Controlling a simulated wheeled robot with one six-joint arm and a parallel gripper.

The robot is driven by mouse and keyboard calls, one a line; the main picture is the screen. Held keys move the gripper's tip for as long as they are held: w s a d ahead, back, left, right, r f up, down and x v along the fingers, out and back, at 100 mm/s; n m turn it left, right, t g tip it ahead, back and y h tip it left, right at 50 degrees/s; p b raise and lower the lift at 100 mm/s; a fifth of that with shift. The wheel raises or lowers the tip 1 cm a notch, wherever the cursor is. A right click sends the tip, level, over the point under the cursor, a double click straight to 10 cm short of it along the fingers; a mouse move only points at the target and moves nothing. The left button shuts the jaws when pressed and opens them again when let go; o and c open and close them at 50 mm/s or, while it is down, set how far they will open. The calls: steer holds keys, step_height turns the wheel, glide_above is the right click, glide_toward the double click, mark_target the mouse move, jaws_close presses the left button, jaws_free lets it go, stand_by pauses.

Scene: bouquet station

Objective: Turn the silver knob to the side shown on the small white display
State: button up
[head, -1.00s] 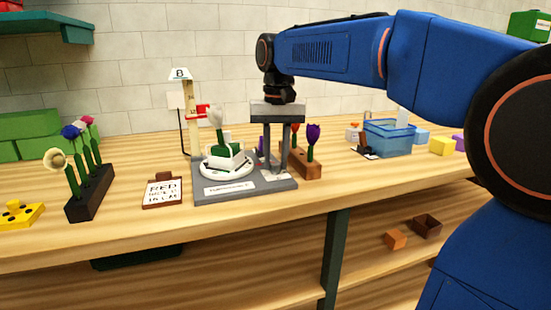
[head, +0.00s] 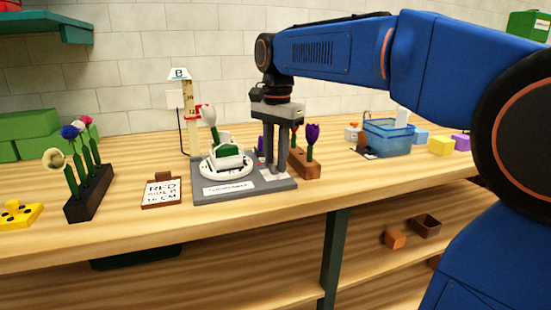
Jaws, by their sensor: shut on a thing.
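My gripper (head: 276,172) points straight down at the right part of a grey base plate (head: 245,188). Its fingers are shut on the silver knob, which is mostly hidden between them. On the plate, left of the fingers, a round white turntable (head: 212,175) carries a white and green holder (head: 229,157) with a pale flower (head: 208,115) leaning left. A small white display (head: 179,73) reading "B" tops a ruler post (head: 190,112) behind the plate.
A clipboard (head: 162,191) reading "RED" lies left of the plate. A wooden flower block (head: 306,163) stands close to the right of my fingers. A dark flower rack (head: 90,193) is at left, and a blue bin (head: 388,140) at right.

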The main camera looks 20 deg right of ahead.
steer(key=shift+m, duration=0.4)
steer(key=o, duration=1)
steer(key=shift+o, duration=0.2)
step_height(320, 180, up, 17)
steer(key=shift+s+d+r, duration=0.15)
steer(key=shift+s+r, duration=0.05)
stand_by(0.3)
